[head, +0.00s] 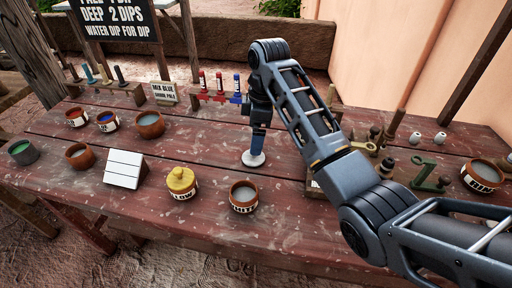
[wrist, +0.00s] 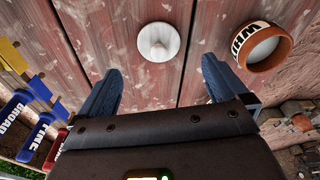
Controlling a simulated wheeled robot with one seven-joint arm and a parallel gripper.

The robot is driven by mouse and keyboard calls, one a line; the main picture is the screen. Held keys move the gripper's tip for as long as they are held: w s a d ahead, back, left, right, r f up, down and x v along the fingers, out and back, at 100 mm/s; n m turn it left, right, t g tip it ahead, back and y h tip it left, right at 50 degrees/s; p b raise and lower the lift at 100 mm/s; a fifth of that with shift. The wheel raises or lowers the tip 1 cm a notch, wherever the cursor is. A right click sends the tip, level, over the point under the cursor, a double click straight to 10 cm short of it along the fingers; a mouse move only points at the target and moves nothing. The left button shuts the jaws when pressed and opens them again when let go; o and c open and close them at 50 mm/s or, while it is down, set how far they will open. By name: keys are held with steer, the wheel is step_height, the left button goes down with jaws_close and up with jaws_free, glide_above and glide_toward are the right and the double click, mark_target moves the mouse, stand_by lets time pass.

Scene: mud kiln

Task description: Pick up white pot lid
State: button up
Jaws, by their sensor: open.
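The white pot lid (head: 253,159) lies flat on the red-brown plank table, with a small round knob on top. It also shows whole in the wrist view (wrist: 158,43), just beyond the fingertips and roughly centred between them. My gripper (head: 258,146) points down over the lid in the head view and hides part of it. In the wrist view my gripper (wrist: 161,72) has its two blue-grey fingers spread apart, with only bare table between them. A brown pot with a white label (wrist: 263,47) stands open to the right of the lid; it also shows in the head view (head: 244,208).
A rack with red and blue tools (head: 220,96) stands behind. Green metal parts (head: 424,172) lie at the right. The table around the lid is mostly clear.

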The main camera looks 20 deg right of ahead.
steer(key=f, duration=0.7)
steer(key=shift+w+a+f+p, duration=0.15)
steer(key=shift+w+a+p, duration=0.1)
steer(key=shift+a+p, duration=0.15)
steer(key=shift+c, duration=0.3)
steer(key=c, duration=1)
